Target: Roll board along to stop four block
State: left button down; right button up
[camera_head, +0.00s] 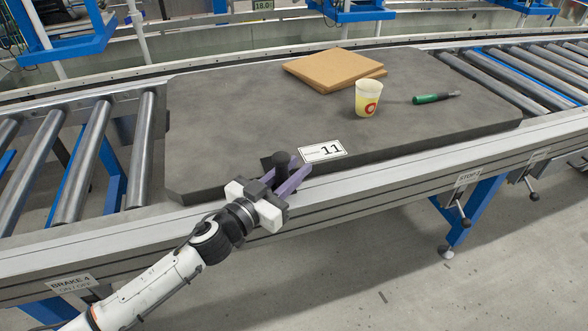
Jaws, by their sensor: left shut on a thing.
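The board (235,110) is a large dark grey slab lying flat on the roller conveyor. A white label (322,152) reading 11 is on its near edge. My left gripper (291,178) has its purple fingers shut on a dark upright handle (281,165) at the board's near edge. The small sign on the front rail at the right (468,178) seems to read STOP 3, though it is small. A sign at the lower left reads BRAKE 4 ON / OFF (72,283). I see no sign for stop four. My right gripper is not in view.
On the board are brown flat sheets (333,69), a yellow-white cup (368,98) and a green-handled screwdriver (436,97). Bare rollers show left (85,160) and right (530,75). Small levers hang from the front rail (533,190).

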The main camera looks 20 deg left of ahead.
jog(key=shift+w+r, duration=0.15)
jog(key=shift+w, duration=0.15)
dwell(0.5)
